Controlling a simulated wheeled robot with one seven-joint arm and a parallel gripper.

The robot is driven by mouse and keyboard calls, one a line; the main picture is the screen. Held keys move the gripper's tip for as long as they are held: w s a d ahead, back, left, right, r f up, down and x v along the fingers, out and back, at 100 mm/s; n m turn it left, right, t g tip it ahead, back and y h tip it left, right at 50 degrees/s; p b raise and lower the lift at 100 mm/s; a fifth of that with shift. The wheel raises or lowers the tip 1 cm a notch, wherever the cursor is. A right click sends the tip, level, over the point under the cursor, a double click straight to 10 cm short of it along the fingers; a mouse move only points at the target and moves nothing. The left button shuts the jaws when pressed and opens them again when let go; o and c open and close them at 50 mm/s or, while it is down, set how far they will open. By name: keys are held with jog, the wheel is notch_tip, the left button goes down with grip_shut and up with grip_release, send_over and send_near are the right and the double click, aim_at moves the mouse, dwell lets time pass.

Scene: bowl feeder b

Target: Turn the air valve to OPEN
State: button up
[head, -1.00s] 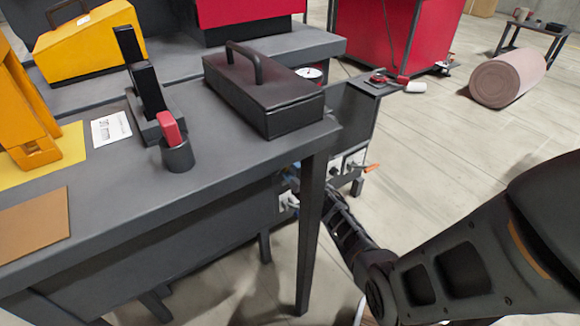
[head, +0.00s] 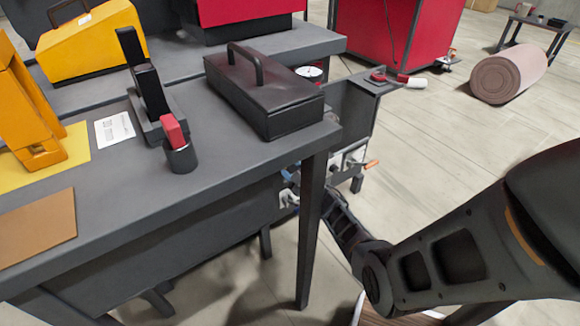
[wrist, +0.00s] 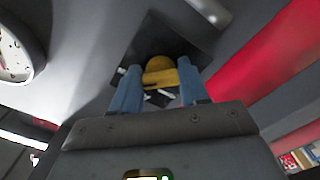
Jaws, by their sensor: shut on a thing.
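The air valve's yellow handle (wrist: 172,75) is in the middle of the wrist view, with a rounded yellow hub at its top, in front of a dark square plate. My gripper (wrist: 157,88) has its two blue fingers on either side of the handle and is shut on it. In the head view my gripper (head: 288,174) is low behind the near table's corner, mostly hidden by the tabletop and leg. The valve itself cannot be made out there. No OPEN mark is readable.
The dark table (head: 225,165) overhangs my gripper, and its leg (head: 312,230) stands close to my arm. A black toolbox (head: 265,95) sits on the table's corner. An orange-tipped lever (head: 371,164) is just right of the leg. Open floor (head: 460,135) lies to the right.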

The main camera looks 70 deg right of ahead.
jog(key=o, duration=1.1)
jog(key=shift+c, duration=0.2)
jog(key=p+v, duration=0.2)
jog(key=v, duration=0.5)
jog(key=shift+s+a, duration=0.2)
jog(key=shift+s, duration=0.15)
